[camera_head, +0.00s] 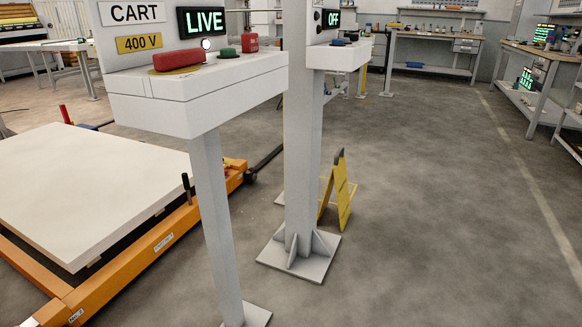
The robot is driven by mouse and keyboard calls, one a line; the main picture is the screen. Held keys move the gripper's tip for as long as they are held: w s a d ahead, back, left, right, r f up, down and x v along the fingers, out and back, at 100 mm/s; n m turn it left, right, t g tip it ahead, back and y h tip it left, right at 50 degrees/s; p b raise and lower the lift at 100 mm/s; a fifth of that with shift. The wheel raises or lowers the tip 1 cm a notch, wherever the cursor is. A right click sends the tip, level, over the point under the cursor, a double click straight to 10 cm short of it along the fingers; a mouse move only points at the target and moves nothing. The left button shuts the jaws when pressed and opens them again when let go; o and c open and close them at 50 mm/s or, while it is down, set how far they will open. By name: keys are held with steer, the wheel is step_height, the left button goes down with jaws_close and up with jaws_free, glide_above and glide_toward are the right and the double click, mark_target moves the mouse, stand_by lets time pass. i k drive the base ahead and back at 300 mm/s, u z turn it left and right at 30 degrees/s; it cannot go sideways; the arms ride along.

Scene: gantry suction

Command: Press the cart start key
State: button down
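The cart control stand (205,92) is a white console on a post at the upper left centre. Its panel carries a CART sign (137,13), a 400 V label (139,43) and a display reading LIVE (202,21). On its top are a large red control (178,59) on a yellow base, a small green key (228,53) and a red block (250,43) to the right. A round white lamp (206,44) sits below the display. I cannot read which control is the start key. My gripper is not in view.
A second stand (339,56) behind shows OFF. An orange cart (150,252) with a white slab (85,185) fills the lower left. A yellow floor sign (340,190) stands behind the post. Workbenches line the back and right. The floor at right is clear.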

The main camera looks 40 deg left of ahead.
mark_target(224, 52)
steer(key=u, duration=2.15)
